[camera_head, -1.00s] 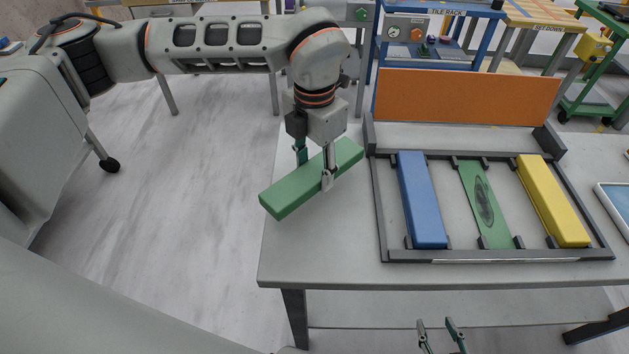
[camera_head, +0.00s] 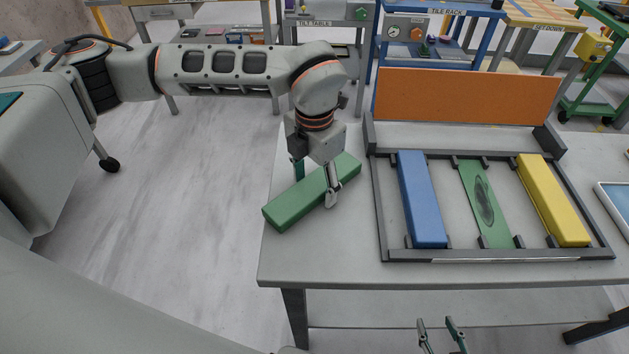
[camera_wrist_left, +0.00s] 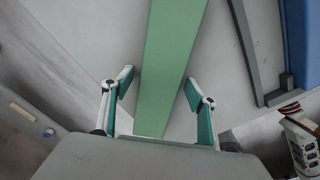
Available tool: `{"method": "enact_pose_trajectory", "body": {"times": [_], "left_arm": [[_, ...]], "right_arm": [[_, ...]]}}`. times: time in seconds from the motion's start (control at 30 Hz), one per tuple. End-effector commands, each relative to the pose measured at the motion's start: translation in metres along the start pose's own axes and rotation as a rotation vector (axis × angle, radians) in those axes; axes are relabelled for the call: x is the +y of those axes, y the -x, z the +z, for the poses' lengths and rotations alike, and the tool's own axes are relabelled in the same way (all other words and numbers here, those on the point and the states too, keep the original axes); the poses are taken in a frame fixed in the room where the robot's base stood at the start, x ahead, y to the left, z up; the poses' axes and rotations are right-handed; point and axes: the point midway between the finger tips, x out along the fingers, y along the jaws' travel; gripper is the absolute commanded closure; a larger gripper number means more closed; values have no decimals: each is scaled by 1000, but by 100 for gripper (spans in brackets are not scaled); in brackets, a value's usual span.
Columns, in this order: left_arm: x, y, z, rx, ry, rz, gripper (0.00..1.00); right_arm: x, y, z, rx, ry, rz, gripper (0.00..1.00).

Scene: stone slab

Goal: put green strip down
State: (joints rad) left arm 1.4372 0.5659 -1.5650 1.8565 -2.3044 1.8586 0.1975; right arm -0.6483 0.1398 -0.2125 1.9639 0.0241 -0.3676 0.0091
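The green strip (camera_head: 290,204) lies diagonally at the left of the stone slab table (camera_head: 320,255) and appears to rest on it. Its near left end reaches the slab's left edge. My left gripper (camera_head: 315,188) points down with one finger on each side of the strip. In the left wrist view the fingers (camera_wrist_left: 158,84) are apart, with small gaps between them and the strip (camera_wrist_left: 170,50), so it looks open. My right gripper (camera_head: 441,334) shows at the bottom edge, its fingers apart and empty.
A dark frame (camera_head: 480,255) on the slab holds a blue strip (camera_head: 422,200), a green slot (camera_head: 484,200) with a dark oval, and a yellow strip (camera_head: 552,200). An orange board (camera_head: 465,97) stands behind. The slab's front left is clear.

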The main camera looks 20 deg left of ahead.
Motion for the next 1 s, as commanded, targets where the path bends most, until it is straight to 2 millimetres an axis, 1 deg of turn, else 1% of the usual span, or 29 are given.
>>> {"method": "enact_pose_trajectory", "body": {"times": [0.23,0.37,0.47,0.7,0.8,0.9,1.0], "left_arm": [[0,2,0,0,0,0,42],[1,14,1,-4,0,2,42],[1,30,1,-5,-1,2,42],[0,80,1,-5,0,2,42],[0,98,1,-3,0,2,42],[0,110,1,-2,1,1,42],[0,119,0,-1,1,1,42]], "right_arm": [[0,1,-1,0,0,0,60],[0,1,-1,0,0,0,60],[0,0,0,-1,0,0,60],[0,0,3,-4,0,-1,60],[-1,-1,3,-5,0,-1,60],[-1,-1,4,-5,0,-1,60],[-1,-1,4,-5,0,-1,60]]}}
